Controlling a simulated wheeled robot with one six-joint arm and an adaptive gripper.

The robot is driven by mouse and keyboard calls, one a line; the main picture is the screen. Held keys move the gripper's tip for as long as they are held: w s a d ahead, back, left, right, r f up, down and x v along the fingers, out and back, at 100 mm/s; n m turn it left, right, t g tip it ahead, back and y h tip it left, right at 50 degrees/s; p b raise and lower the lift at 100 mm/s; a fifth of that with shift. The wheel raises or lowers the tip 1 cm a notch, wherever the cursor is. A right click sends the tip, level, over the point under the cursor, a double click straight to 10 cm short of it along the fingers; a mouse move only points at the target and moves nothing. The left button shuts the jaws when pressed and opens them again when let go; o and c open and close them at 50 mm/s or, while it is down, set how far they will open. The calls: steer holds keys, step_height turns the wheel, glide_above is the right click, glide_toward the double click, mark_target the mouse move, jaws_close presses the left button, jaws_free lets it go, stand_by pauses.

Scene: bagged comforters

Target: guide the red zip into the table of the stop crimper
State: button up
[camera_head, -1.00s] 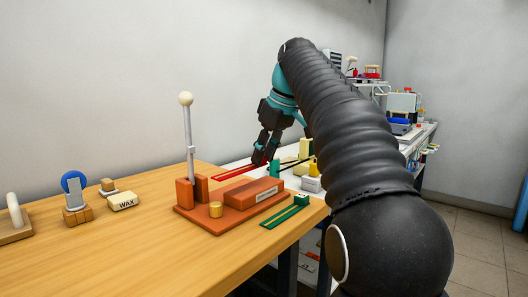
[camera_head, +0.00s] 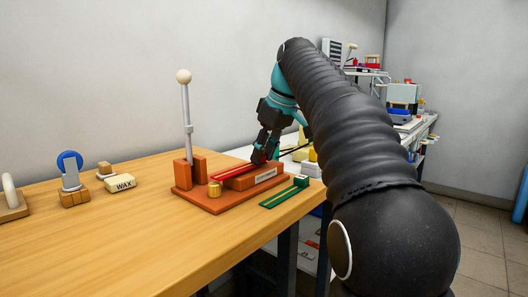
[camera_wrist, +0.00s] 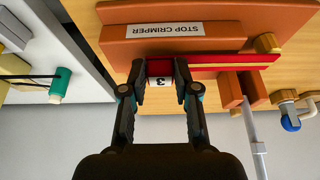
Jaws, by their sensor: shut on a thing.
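The stop crimper is an orange-brown base (camera_head: 216,207) with a labelled block (camera_head: 250,178), two upright posts and a tall lever with a pale knob (camera_head: 184,76). My gripper (camera_head: 264,155) is at the back right of the block. In the wrist view my gripper (camera_wrist: 160,68) is shut on a red end piece marked 3 (camera_wrist: 160,69). The red zip (camera_head: 226,173) runs left from my fingers, along the back of the block towards the posts. In the wrist view the zip (camera_wrist: 230,62) reaches the posts' side; whether it touches the crimper's table I cannot tell.
A green strip (camera_head: 284,194) lies right of the crimper near the wooden table's (camera_head: 120,240) front edge. A wax block (camera_head: 120,183) and a blue-wheeled tool (camera_head: 70,164) stand left. A white bench (camera_head: 408,128) with several items is behind. The table's front left is clear.

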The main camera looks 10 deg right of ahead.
steer(key=shift+s+a+f, duration=0.15)
steer(key=shift+s+a, duration=0.1)
steer(key=shift+a, duration=0.1)
steer(key=shift+f, duration=0.15)
stand_by(0.5)
steer(key=o, duration=1.5)
steer(key=shift+o, duration=0.2)
steer(key=shift+a+p+v, duration=0.2)
steer(key=shift+p+v, duration=1.85)
steer(key=shift+v, duration=0.3)
steer(key=shift+s+d+r, duration=0.1)
steer(key=shift+d+r, duration=0.1)
steer(key=shift+r, duration=0.95)
